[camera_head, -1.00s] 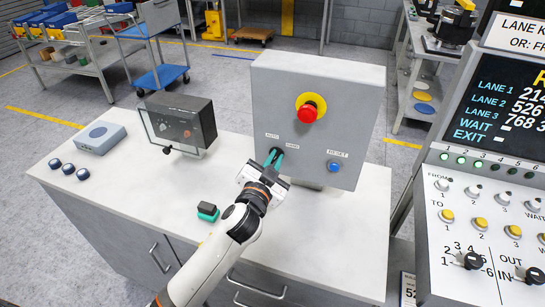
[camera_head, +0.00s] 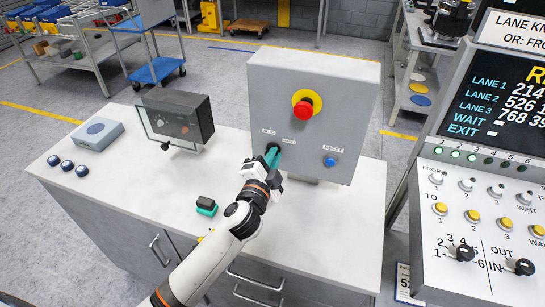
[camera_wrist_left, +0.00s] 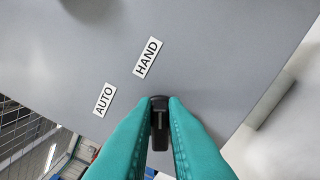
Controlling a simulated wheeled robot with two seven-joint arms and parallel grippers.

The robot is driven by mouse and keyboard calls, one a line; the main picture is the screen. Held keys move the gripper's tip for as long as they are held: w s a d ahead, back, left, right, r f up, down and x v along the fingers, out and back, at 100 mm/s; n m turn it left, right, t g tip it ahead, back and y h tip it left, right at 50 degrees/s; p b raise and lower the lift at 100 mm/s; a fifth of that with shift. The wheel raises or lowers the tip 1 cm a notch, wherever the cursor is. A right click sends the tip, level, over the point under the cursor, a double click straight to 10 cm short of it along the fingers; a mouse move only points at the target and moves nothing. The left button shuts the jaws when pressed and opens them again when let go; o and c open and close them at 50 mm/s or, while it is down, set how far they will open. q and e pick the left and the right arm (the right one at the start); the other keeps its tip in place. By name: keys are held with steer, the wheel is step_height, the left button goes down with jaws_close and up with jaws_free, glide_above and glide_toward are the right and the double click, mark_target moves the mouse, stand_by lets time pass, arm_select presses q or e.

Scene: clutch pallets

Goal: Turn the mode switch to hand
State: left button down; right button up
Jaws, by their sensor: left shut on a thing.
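The mode switch is a small black knob (camera_wrist_left: 159,122) on the front of a grey control box (camera_head: 340,110). In the left wrist view it sits between the teal fingertips of my left gripper (camera_wrist_left: 160,110), which is shut on it. The knob's long side runs up and down in that view, its upper end roughly towards the HAND label (camera_wrist_left: 148,57). The AUTO label (camera_wrist_left: 103,99) lies off to the left. In the head view my left gripper (camera_head: 272,155) reaches the box's lower left and hides the switch. My right gripper is not in view.
A red emergency button (camera_head: 303,109) on a yellow disc and a blue RESET button (camera_head: 330,160) share the box front. A dark meter box (camera_head: 175,118), a grey-blue box (camera_head: 96,134) and a green-black block (camera_head: 206,205) stand on the white bench (camera_head: 300,225). A lane console (camera_head: 480,220) stands right.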

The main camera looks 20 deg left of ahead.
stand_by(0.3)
arm_select(q)
steer(key=c, duration=1.5)
jaws_free()
steer(key=shift+o, duration=0.2)
steer(key=s+b, duration=0.3)
steer(key=s, duration=0.9)
steer(key=shift+a, duration=0.2)
